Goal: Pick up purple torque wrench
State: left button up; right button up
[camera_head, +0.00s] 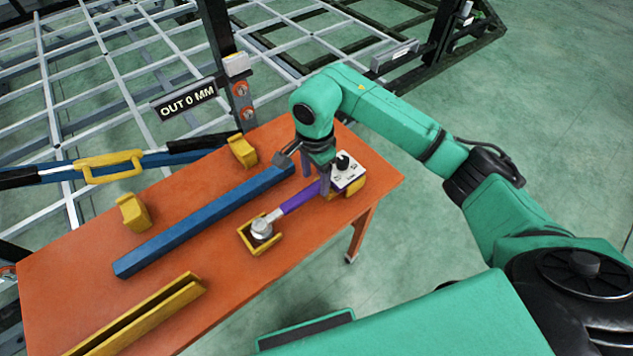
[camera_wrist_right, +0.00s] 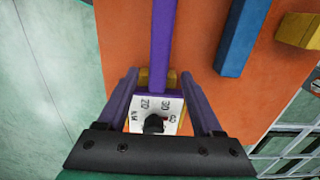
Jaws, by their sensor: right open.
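The purple torque wrench (camera_head: 297,199) lies on the orange table, its round silver head in a small yellow cradle (camera_head: 274,247) and its white dial box (camera_head: 347,172) at the other end over a second yellow support. My right gripper (camera_head: 316,174) is open, fingers pointing down, over the dial end of the wrench. In the right wrist view, the gripper (camera_wrist_right: 159,74) has its purple fingers either side of the dial box (camera_wrist_right: 150,105), with the purple handle (camera_wrist_right: 163,40) running away beyond them. I cannot tell whether the fingers touch the wrench. My left gripper is not in view.
A long blue bar (camera_head: 200,222) lies on the orange table (camera_head: 75,262) beside the wrench. Yellow blocks (camera_head: 135,211) and a yellow channel (camera_head: 140,318) stand nearby. A dark post with an "OUT 0 MM" sign (camera_head: 187,101) rises behind, before a grey frame.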

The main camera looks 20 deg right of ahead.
aim_at(315, 186)
jog(key=f, duration=0.2)
jog(key=shift+s+f+p, duration=0.25)
jog(key=shift+f+p, duration=0.05)
jog(key=shift+f, duration=0.25)
jog(key=shift+w, duration=0.1)
jog(key=shift+c, duration=0.6)
grip_shut()
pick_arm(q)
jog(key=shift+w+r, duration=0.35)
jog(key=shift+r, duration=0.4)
